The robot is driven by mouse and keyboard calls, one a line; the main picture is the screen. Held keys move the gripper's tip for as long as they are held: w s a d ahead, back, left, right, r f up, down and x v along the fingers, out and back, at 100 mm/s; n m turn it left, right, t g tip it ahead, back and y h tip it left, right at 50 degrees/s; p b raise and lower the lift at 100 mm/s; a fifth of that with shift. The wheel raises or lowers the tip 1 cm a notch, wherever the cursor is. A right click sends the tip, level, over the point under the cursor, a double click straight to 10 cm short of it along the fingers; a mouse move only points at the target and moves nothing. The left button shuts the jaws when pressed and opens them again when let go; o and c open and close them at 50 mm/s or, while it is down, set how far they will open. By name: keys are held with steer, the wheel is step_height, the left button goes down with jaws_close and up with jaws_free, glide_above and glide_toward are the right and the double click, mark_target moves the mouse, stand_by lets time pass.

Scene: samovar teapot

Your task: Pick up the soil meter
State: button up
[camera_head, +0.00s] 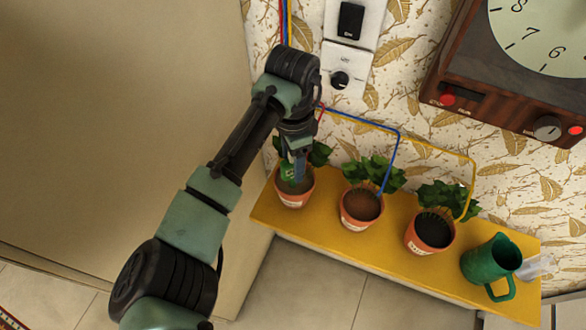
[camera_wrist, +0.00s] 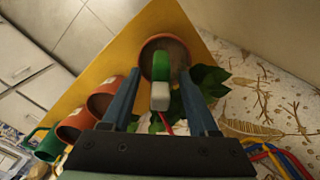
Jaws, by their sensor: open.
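The soil meter (camera_wrist: 160,95), green with a pale grey end, stands in the leftmost terracotta pot in the head view. Its green body also shows in the head view (camera_head: 287,172), partly hidden by my gripper. My gripper (camera_wrist: 160,73) is open, with one blue finger on each side of the meter in the wrist view. I cannot tell whether either finger touches it. In the head view my gripper (camera_head: 295,172) points down over the leftmost pot (camera_head: 294,200). The meter's lower end is hidden.
The pots stand on a yellow shelf (camera_head: 385,255). Two more potted plants, the middle one (camera_head: 361,208) and the right one (camera_head: 429,232), and a green watering can (camera_head: 490,262) stand to the right. Blue and yellow tubes (camera_head: 398,150) run along the wall to the plants.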

jaws_close()
steer(key=shift+r, duration=0.15)
step_height(320, 180, up, 11)
steer(key=shift+r+p, duration=0.2)
steer(key=shift+p, duration=0.2)
step_height(320, 180, up, 9)
steer(key=p, duration=1)
steer(key=shift+r+p, duration=0.2)
steer(key=shift+p, duration=0.15)
